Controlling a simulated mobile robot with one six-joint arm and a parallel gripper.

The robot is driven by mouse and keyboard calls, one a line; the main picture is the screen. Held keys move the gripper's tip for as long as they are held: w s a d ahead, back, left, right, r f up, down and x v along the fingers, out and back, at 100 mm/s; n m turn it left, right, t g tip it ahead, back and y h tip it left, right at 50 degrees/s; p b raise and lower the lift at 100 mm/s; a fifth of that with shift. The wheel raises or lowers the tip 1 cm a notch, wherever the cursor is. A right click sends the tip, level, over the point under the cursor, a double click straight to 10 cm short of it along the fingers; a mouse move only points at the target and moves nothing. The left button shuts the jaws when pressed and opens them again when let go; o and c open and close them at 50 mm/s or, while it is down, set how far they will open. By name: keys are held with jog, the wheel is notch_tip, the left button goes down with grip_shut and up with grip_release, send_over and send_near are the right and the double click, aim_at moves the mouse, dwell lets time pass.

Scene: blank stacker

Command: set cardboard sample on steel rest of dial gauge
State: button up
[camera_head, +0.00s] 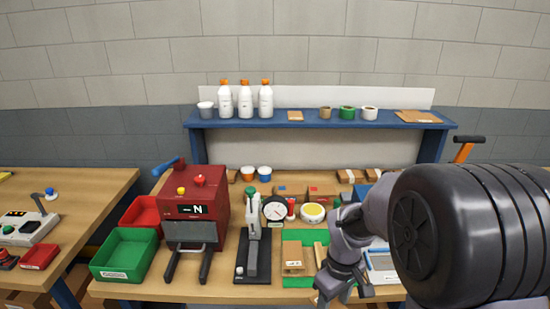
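A round white dial with a dark rim (274,209) stands at the back of the bench, right of a black-based press-like stand with a green top (252,255). I cannot clearly make out a steel rest under the dial. A brown cardboard piece (293,255) with a pale label lies on a green mat (308,238), left of my gripper. I cannot tell whether it is the sample. My gripper (345,294) points down at the front of the bench. Its fingers look spread, with nothing visible between them.
A red machine reading "N" (197,206) stands left, beside green (124,255) and red (141,212) bins. A yellow-rimmed round item (312,213) and several small boxes line the back. A blue shelf (320,123) with bottles spans above.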

jog(key=m, duration=0.1)
jog(key=f+m, duration=0.1)
jog(key=shift+s+f+m, duration=0.15)
jog(key=shift+s+m, duration=0.05)
jog(key=shift+m, duration=0.2)
jog(key=m, duration=0.2)
jog(key=f+m, duration=0.1)
jog(key=m, duration=0.1)
jog(key=shift+s+f, duration=0.1)
jog(key=shift+s, duration=0.25)
